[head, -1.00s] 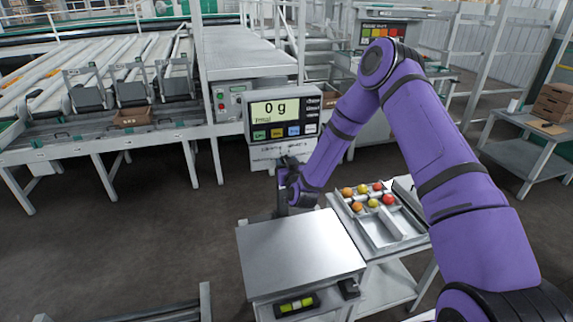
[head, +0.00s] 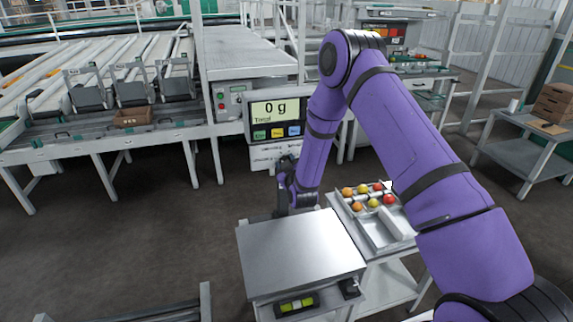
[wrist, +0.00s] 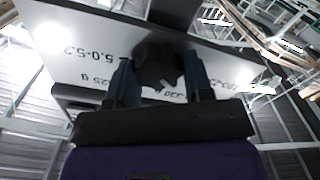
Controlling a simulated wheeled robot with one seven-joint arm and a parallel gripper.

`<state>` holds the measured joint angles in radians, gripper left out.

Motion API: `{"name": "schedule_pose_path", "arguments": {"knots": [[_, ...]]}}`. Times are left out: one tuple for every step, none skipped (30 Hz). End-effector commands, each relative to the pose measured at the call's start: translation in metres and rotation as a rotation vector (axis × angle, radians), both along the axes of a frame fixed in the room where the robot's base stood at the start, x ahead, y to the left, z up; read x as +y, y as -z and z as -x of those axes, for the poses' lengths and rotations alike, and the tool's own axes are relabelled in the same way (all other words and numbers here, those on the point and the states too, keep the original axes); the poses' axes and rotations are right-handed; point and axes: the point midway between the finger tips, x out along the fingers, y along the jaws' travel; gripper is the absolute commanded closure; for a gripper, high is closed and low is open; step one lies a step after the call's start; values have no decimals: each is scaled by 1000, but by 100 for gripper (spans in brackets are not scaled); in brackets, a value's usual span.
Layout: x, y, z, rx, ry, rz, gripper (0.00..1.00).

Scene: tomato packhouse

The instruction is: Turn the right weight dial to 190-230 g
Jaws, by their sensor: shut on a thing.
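A dark round dial (wrist: 158,62) sits on a white panel (wrist: 85,40) in the wrist view, with a small light mark near its lower edge. My gripper (wrist: 160,85) is shut on it, one finger on each side. Printed labels appear upside down on the panel; one seems to end in 230 g and is partly hidden by the fingers. In the head view my gripper (head: 287,167) is at the panel below the scale display (head: 276,112), which reads 0 g. The dial is hidden there, and I cannot tell its exact setting.
A bare steel weighing plate (head: 300,250) lies in front of the display. To its right, a grey tray (head: 385,240) on a cart holds several tomatoes. A conveyor line (head: 90,80) stands behind at left, and a side table (head: 520,150) at right.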

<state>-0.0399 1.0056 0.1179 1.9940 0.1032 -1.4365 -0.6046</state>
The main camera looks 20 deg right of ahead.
Motion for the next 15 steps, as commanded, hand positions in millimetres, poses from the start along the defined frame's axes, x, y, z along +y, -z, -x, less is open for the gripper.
{"name": "schedule_pose_path", "arguments": {"knots": [[1,0,0,0,-1,43,77],[1,0,0,-1,-2,68,77],[1,0,0,-1,-2,100,77],[1,0,0,-1,-2,124,77],[1,0,0,-1,-2,146,77],[1,0,0,-1,-2,175,77],[1,0,0,-1,-1,195,77],[1,0,0,-2,-1,214,77],[1,0,0,-1,-1,239,77],[0,0,0,-1,0,255,77],[1,0,0,-1,0,271,77],[1,0,0,-2,-1,291,77],[1,0,0,-2,-1,303,77],[0,0,0,-1,0,315,77],[0,0,0,-1,0,330,77]]}}
